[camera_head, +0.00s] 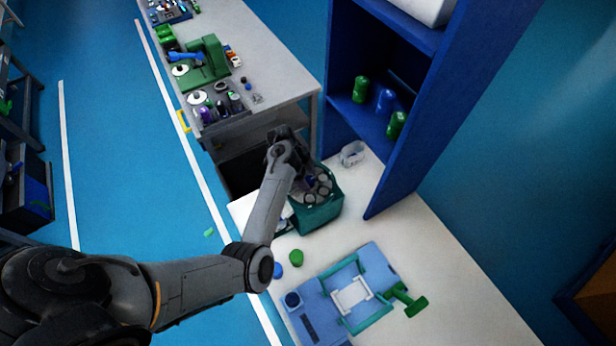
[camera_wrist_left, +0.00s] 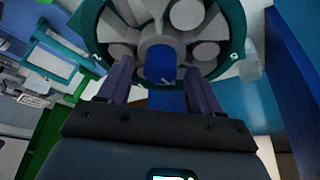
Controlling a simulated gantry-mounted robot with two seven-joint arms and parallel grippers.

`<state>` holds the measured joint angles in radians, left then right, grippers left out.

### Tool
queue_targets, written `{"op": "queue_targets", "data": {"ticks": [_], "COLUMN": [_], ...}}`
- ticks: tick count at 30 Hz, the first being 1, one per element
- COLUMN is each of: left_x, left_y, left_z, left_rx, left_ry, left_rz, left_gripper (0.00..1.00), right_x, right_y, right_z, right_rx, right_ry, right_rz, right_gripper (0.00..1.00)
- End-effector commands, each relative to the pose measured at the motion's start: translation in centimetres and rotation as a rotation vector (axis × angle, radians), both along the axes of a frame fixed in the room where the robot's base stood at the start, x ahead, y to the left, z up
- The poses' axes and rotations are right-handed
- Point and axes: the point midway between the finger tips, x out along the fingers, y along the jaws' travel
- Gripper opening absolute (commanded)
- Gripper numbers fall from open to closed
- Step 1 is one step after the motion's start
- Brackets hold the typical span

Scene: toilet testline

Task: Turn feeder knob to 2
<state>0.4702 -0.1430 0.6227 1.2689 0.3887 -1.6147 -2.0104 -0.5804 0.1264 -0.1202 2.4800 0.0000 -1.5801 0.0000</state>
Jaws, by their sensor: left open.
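The feeder (camera_head: 318,218) is a teal-green box with a round grey top carrying several cylinders, on the white table in the head view. The left wrist view shows its grey round face inside a green rim (camera_wrist_left: 237,40). A blue knob (camera_wrist_left: 160,58) sits at the middle of that face. My left gripper (camera_wrist_left: 158,72) is open, its two purple fingers on either side of the knob, with gaps visible on both sides. In the head view my left gripper (camera_head: 309,182) is over the feeder, and my arm partly hides it. Number marks on the knob cannot be made out.
A blue fixture with a teal frame (camera_head: 352,292) stands at the front of the table. A green cap (camera_head: 296,257) and a blue one (camera_head: 277,270) lie near it. A clear container (camera_head: 352,153) stands behind the feeder. A tall blue shelf (camera_head: 405,150) rises at the right.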

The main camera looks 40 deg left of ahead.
Motion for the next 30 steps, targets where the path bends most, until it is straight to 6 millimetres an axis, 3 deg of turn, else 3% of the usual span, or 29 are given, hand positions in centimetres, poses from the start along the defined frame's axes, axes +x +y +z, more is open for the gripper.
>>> {"op": "queue_targets", "data": {"ticks": [13,25,30], "left_x": [0.14,0.12,0.13], "left_y": [-0.3,-0.29,-0.3], "left_z": [-0.74,-0.73,-0.72], "left_rx": [0.0,0.0,0.0], "left_ry": [0.0,0.0,0.0], "left_rz": [0.0,0.0,-0.001], "left_gripper": [0.64,0.03,0.0], "right_x": [0.04,0.05,0.05], "right_y": [0.04,0.22,0.22], "right_z": [0.06,0.09,0.09], "right_rx": [0.002,0.01,0.01], "right_ry": [-0.001,-0.001,-0.001], "right_rz": [-0.002,-0.007,-0.007], "right_gripper": [0.43,0.43,0.43]}}
